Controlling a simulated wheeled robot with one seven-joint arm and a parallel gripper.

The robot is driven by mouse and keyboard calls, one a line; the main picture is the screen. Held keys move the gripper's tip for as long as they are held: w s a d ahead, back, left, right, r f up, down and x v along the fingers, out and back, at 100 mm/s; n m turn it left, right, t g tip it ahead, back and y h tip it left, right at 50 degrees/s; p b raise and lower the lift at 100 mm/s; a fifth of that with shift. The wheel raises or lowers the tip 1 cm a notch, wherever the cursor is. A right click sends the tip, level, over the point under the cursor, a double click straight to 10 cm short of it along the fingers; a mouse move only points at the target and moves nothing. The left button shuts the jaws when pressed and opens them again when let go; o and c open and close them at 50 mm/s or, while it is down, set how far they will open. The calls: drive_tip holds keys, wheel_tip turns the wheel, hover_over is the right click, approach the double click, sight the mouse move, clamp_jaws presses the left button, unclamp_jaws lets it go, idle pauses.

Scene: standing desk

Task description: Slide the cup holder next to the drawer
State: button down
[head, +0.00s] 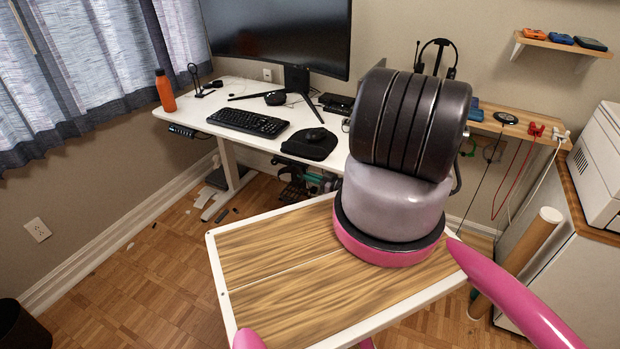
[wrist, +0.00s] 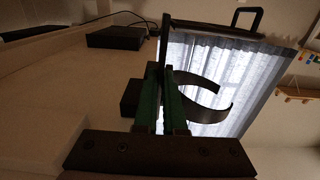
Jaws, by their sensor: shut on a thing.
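In the wrist view, my gripper (wrist: 162,78) has its two green fingers close together on a thin dark upright part. Dark curved bands, which look like the cup holder (wrist: 216,112), reach out to the right of the fingers; the fingers are shut on this piece. A small dark unit under the left front edge of the desk (head: 230,133) may be the drawer (head: 182,131); I cannot tell for sure.
A side shelf (head: 510,125) with hanging cables and a white cabinet (head: 565,225) stand right. A dark box (wrist: 115,37) shows in the wrist view.

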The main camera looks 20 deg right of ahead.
drive_tip(key=c, duration=1)
unclamp_jaws()
drive_tip(key=shift+s+d, duration=0.1)
drive_tip(key=v, duration=1)
drive_tip(key=shift+s+d, duration=0.2)
drive_tip(key=shift+c, duration=0.3)
